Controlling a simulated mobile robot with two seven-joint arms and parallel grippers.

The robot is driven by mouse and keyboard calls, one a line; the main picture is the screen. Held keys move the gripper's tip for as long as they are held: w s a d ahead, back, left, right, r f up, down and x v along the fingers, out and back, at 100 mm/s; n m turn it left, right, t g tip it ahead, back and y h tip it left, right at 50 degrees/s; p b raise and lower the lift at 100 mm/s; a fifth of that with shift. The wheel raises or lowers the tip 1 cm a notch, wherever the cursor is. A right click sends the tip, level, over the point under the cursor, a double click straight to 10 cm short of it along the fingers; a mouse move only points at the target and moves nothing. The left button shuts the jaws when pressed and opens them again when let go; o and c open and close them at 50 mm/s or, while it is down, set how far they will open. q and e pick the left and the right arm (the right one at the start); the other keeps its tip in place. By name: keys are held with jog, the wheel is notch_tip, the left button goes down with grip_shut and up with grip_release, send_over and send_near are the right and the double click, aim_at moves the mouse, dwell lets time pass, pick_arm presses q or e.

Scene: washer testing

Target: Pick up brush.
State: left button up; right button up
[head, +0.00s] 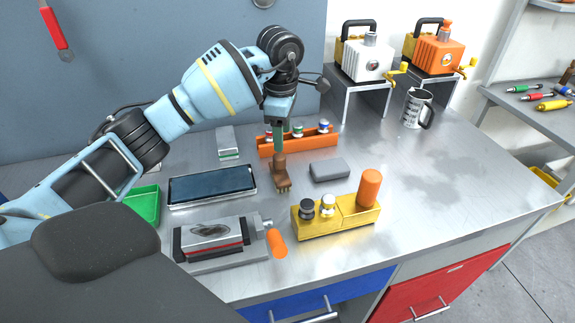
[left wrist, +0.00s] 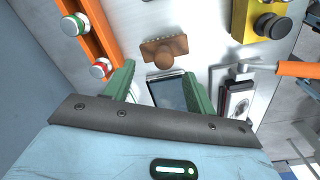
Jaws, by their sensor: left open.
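The brush (head: 281,172) is brown, with a rounded knob and a wider bristled base, and stands upright on the metal bench in the head view. In the left wrist view the brush (left wrist: 165,53) lies just beyond the fingertips, between their lines. My left gripper (head: 279,143) points down right above the brush; its green fingers are open and empty in the left wrist view (left wrist: 159,70). In the head view the fingers overlap, and I cannot tell whether they touch the knob. My right gripper is not in view.
An orange rack (head: 312,145) stands close behind the brush, a grey block (head: 329,170) to its right. A yellow holder (head: 345,214) and a vise-like device with an orange handle (head: 277,243) are in front. A tablet (head: 212,186) lies left. The right of the bench is mostly clear.

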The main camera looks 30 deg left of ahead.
aim_at(279, 156)
pick_arm(q)
jog(key=shift+s+f, duration=0.25)
jog(key=shift+f, duration=0.05)
jog(key=shift+w+f, duration=0.1)
jog(key=shift+f, duration=0.95)
jog(key=shift+s+a+f+p, duration=0.1)
jog(key=shift+s+f+p, duration=0.1)
jog(key=shift+f, duration=1.1)
jog(key=shift+s+a+f+p, duration=0.1)
jog(key=shift+f+p, duration=0.05)
jog(key=shift+f, duration=1.1)
jog(key=shift+c, duration=0.3)
grip_shut()
